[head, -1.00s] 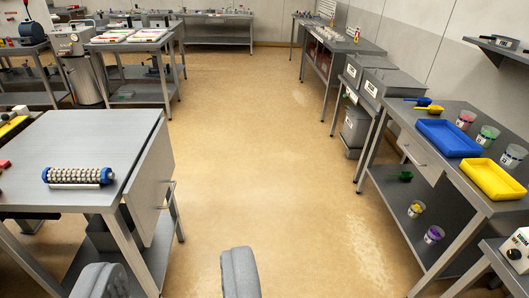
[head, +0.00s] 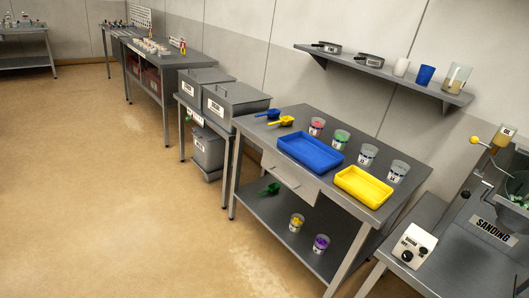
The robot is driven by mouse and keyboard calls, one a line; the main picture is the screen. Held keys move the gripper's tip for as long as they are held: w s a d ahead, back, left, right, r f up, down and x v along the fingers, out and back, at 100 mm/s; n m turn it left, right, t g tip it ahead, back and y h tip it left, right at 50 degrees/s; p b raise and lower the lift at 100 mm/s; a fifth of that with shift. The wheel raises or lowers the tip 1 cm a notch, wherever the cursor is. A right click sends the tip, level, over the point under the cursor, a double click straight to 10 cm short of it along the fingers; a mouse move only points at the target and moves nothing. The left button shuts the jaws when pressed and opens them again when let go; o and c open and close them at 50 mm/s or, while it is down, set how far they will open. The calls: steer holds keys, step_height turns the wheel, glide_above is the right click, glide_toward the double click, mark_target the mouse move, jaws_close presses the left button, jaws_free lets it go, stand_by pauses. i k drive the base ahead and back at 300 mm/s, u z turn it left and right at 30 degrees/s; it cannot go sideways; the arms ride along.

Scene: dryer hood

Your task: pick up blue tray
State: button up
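The blue tray (head: 311,154) is a shallow rectangular tray with nothing visible in it. It lies flat on the grey metal table (head: 265,133) right of centre in the head view, near the table's front edge. A yellow tray (head: 363,187) lies just to its right, with a small gap between them. My gripper does not show in this view, so I cannot see whether it is open or shut. The blue tray is some distance away across the floor.
Labelled cups (head: 341,139) stand behind the trays. Blue and yellow scoops (head: 281,121) lie at the table's left end. Grey bins (head: 235,103) stand left of it. A sanding machine (head: 490,229) is at right. A wall shelf (head: 385,72) hangs above. The floor (head: 120,190) at left is clear.

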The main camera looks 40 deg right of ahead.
mark_target(316, 154)
steer(key=z, duration=0.3)
steer(key=i, duration=1.3)
steer(key=z, duration=1.3)
steer(key=i, duration=1.6)
steer(key=z, duration=0.7)
